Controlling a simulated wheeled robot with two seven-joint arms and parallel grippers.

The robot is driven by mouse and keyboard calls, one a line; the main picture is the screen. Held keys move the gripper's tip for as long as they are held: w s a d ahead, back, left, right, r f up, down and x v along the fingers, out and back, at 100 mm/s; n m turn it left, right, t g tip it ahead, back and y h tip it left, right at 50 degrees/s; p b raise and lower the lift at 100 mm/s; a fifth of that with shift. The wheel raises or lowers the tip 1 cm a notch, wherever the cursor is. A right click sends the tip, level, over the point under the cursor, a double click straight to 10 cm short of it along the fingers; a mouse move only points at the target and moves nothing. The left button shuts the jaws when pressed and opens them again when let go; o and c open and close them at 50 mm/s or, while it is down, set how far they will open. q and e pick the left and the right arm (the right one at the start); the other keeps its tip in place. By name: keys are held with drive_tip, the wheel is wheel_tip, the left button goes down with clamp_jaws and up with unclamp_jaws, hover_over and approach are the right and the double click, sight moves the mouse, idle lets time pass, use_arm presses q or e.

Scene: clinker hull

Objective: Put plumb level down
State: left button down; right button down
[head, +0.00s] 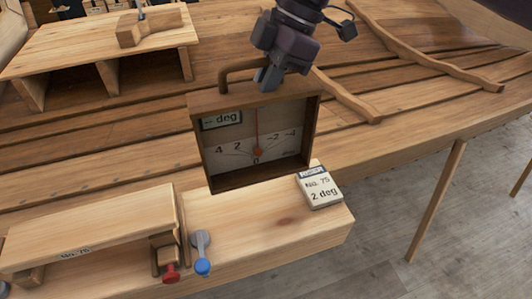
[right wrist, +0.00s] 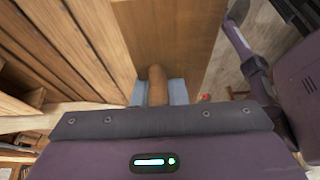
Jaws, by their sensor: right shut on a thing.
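The plumb level (head: 198,150) is an upright wooden box frame with a pale dial face, a thin red line and a "-- deg" label. It stands at or just above the light wooden plank (head: 270,228); I cannot tell if its base touches. My right gripper (head: 268,78) is shut on the brown handle on its top. In the right wrist view, the handle (right wrist: 157,88) sits between the blue-grey fingertips (right wrist: 158,92), with the level's wooden top (right wrist: 165,35) beyond. My left gripper is not in view.
A card (head: 320,188) reading "No. 75, 2 deg" lies on the plank, right of the level. A low wooden stand (head: 90,230), a red knob (head: 170,272) and a blue-ended lever (head: 202,262) are at left. Overlapping hull planks (head: 100,165) lie behind; a wooden bench (head: 100,45) is at upper left.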

hover_over(255, 163)
drive_tip(key=w+d, duration=0.1)
drive_tip(key=d, duration=0.1)
wheel_tip(255, 163, down, 8)
drive_tip(key=shift+w+r, duration=0.1)
wheel_tip(255, 163, down, 5)
drive_tip(key=shift+a+r, duration=0.1)
drive_tip(key=shift+r, duration=0.1)
drive_tip(key=shift+f, duration=0.3)
drive_tip(key=c, duration=1.5)
unclamp_jaws()
drive_tip(key=shift+o, duration=0.2)
